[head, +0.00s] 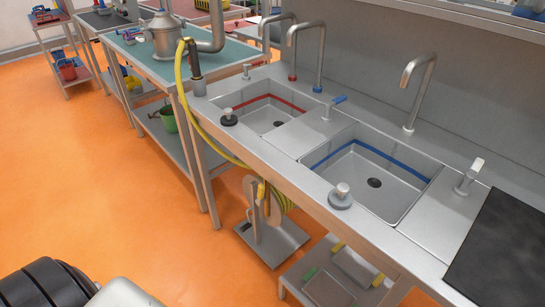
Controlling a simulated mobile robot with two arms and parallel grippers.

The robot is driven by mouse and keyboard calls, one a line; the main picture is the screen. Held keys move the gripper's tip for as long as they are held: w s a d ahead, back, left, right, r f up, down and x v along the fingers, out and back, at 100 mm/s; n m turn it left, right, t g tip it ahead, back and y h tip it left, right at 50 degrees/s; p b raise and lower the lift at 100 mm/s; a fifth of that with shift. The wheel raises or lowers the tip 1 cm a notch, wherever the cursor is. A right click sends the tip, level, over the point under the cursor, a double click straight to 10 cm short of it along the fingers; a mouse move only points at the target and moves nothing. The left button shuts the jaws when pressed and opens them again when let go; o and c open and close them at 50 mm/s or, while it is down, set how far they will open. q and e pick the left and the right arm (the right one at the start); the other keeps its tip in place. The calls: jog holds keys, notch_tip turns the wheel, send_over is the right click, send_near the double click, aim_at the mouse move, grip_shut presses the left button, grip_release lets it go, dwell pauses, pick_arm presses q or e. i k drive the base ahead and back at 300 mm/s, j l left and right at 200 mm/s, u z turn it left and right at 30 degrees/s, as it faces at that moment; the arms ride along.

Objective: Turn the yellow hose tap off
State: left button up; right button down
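A small grey handle (247,71) stands on the counter just right of that pipe. I cannot tell whether this handle belongs to the hose or whether it is on or off. Neither gripper is in view; only dark and grey parts, likely mine, show at the bottom left.
Two sinks, one with a red band (270,113) and one with a blue band (370,178), lie along the counter. Orange floor (140,220) is open at the left.

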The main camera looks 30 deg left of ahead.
aim_at(261, 199)
jog(key=u, duration=1.05)
